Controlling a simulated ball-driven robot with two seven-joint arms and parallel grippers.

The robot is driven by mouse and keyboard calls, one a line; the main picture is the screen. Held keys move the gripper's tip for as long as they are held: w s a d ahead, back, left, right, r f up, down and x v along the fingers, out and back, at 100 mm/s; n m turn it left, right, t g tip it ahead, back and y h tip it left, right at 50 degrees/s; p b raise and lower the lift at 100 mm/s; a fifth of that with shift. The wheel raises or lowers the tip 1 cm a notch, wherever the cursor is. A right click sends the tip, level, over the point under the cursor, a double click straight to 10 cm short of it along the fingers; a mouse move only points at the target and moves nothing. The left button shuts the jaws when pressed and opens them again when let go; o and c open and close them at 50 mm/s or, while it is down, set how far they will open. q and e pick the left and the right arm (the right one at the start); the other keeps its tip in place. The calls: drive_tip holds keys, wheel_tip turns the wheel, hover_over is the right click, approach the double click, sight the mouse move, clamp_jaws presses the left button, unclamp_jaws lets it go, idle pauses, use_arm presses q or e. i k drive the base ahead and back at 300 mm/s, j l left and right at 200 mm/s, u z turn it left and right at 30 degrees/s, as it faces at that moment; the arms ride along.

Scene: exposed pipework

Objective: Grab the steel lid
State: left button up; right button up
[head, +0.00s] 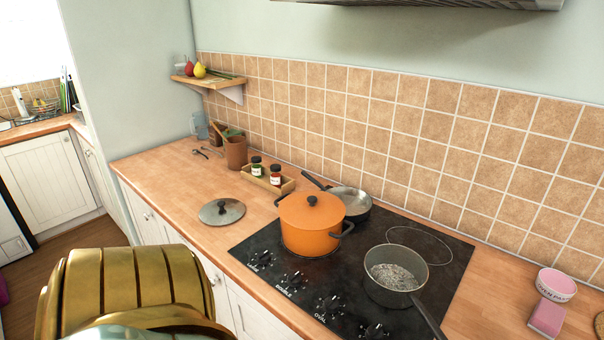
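The steel lid (222,212) lies flat on the wooden counter, left of the hob. It is a round grey lid with a dark knob on top. An orange pot (311,226) with its own orange lid and dark knob stands on the hob, to the right of the steel lid. A large gold-coloured part of my own body fills the lower left of the view, in front of the counter. Neither of my grippers shows in this view.
A black hob (358,263) holds a pan (350,200) behind the pot and a grey saucepan (395,274) at front right. A wooden tray with two jars (268,180) stands behind the steel lid. Counter (165,185) left of the lid is clear.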

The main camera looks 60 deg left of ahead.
sight(221, 211)
drive_tip(key=u, duration=2.45)
